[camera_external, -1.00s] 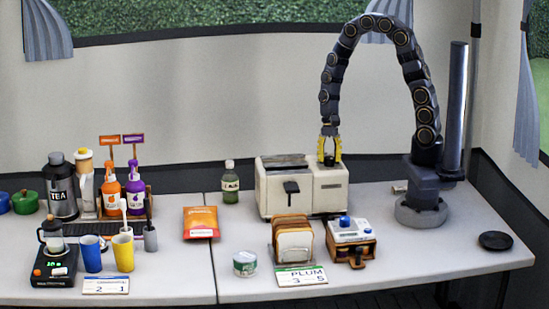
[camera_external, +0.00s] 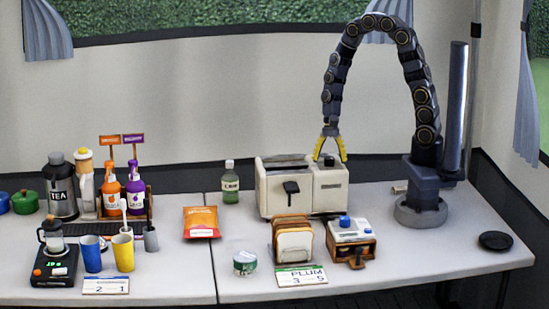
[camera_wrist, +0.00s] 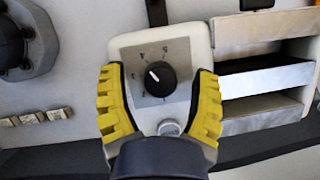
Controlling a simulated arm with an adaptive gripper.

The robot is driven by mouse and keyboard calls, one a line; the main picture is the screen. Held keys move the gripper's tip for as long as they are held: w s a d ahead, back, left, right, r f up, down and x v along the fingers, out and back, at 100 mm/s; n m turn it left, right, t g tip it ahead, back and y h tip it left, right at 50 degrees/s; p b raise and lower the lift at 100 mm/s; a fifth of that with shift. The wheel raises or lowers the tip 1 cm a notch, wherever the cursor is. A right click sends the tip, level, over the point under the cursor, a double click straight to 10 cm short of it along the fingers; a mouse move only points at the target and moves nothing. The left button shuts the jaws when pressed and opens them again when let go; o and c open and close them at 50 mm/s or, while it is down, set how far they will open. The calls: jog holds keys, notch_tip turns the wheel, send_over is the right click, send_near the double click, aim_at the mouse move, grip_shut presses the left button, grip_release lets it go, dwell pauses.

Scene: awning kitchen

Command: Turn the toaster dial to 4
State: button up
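The white toaster (camera_external: 298,190) stands on the right table, with slots on its left part and the dial on top of its right part. The black dial (camera_wrist: 160,78) sits on a grey plate (camera_wrist: 178,55) with small numbers around it. Its white pointer mark points to the upper left of the wrist view, but the numbers are too small to read surely. My gripper (camera_external: 330,158) is open above the dial. In the wrist view its yellow fingers (camera_wrist: 160,108) are spread on either side of the dial, clear of it.
The table right of the wooden box is mostly clear.

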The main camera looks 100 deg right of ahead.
jog(key=v, duration=1.2)
dwell(0.4)
jog(key=s+a+r+n+g+h, duration=0.3)
jog(key=s+a+n, duration=1)
jog(key=n, duration=0.8)
jog(key=shift+s+r+h, duration=0.55)
jog(key=shift+s+h, duration=0.1)
jog(key=shift+h, duration=0.05)
jog(key=shift+a, duration=0.1)
